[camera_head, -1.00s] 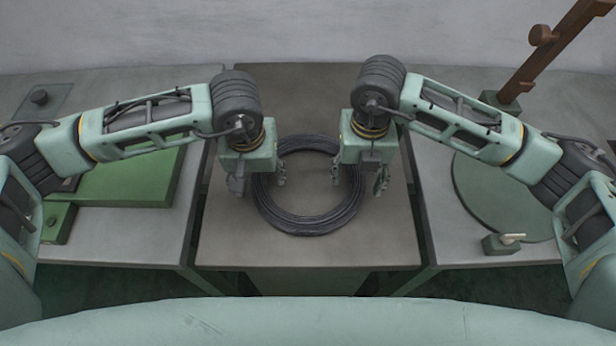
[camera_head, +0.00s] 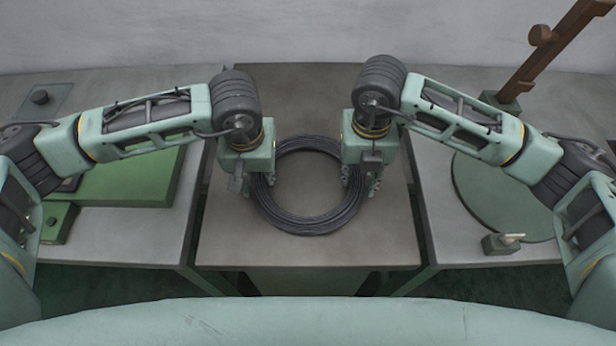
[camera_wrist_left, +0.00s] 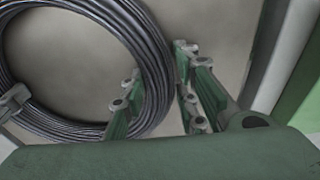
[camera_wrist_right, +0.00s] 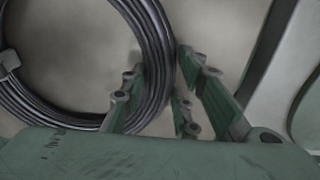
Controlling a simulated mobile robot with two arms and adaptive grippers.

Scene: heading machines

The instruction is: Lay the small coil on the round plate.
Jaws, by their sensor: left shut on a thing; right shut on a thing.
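The small coil (camera_head: 306,226) is a ring of dark wire lying flat on the middle grey table. My left gripper (camera_head: 257,184) is shut on the coil's left side; in the left wrist view its fingers (camera_wrist_left: 158,95) stand on either side of the wire bundle (camera_wrist_left: 140,45). My right gripper (camera_head: 359,182) is shut on the coil's right side, and the right wrist view shows its fingers (camera_wrist_right: 160,90) around the wire (camera_wrist_right: 145,40). The round plate (camera_head: 495,195) is a flat green disc on the right-hand table, partly hidden by my right arm.
A small block with a light peg (camera_head: 503,243) stands at the plate's front edge. A brown post (camera_head: 550,55) rises behind the plate. A green slab (camera_head: 130,180) lies on the left table. Narrow gaps separate the three tables.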

